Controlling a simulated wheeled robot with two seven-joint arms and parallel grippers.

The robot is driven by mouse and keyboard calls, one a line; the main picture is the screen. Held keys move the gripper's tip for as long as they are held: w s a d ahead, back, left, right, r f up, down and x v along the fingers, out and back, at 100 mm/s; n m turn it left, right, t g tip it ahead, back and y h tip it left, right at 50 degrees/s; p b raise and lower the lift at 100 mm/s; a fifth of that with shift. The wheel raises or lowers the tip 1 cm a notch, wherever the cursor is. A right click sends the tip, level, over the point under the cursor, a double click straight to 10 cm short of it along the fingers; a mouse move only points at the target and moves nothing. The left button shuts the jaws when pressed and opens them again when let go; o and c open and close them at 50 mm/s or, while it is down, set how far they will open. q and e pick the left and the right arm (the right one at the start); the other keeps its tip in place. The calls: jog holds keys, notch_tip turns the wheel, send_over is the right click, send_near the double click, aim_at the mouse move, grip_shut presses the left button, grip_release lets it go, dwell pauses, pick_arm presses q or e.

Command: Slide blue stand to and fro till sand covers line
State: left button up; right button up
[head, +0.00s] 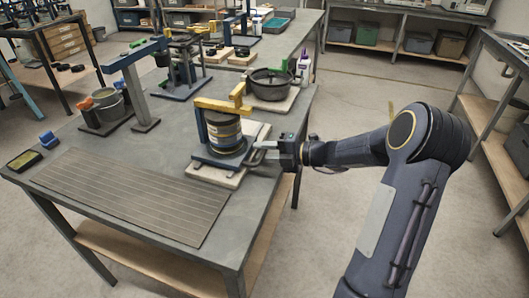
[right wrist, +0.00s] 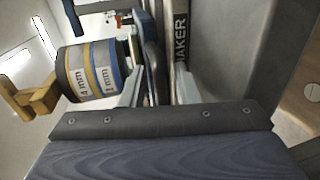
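The blue stand (head: 202,126) has a yellow top bar (head: 222,105) and holds a round stack of sieves (head: 224,134) upright, on a pale board at the table's right edge. In the right wrist view the sieve stack (right wrist: 88,72) appears sideways with yellow and blue bands and "mm" labels. My right gripper (head: 264,146) is at the stand's right side, low by its base. In the wrist view its two pale fingers stand apart, with a dark upright bar (right wrist: 152,75) between them; firm contact is not visible. I see no sand or line. My left gripper is out of view.
A ribbed grey mat (head: 130,196) covers the table's front. A grey post (head: 138,95), a bucket (head: 106,103) and a blue clip (head: 48,140) stand left. A dark bowl (head: 270,84) on a board and a white bottle (head: 304,68) are behind the stand.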

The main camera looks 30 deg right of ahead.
grip_shut()
jog(key=w+d+p, duration=0.1)
jog(key=p, duration=0.1)
jog(key=w+d+r+p, duration=0.1)
jog(key=w+d+p, duration=0.1)
jog(key=shift+d+p, duration=0.25)
jog(key=shift+p, duration=0.15)
jog(key=w+d, duration=0.1)
jog(key=w+d+f+p, duration=0.1)
jog(key=d, duration=0.1)
jog(key=shift+w, duration=0.25)
jog(key=shift+r, duration=0.1)
grip_release()
jog(key=v, duration=0.7)
jog(key=shift+s+d, duration=0.25)
jog(key=shift+d, duration=0.05)
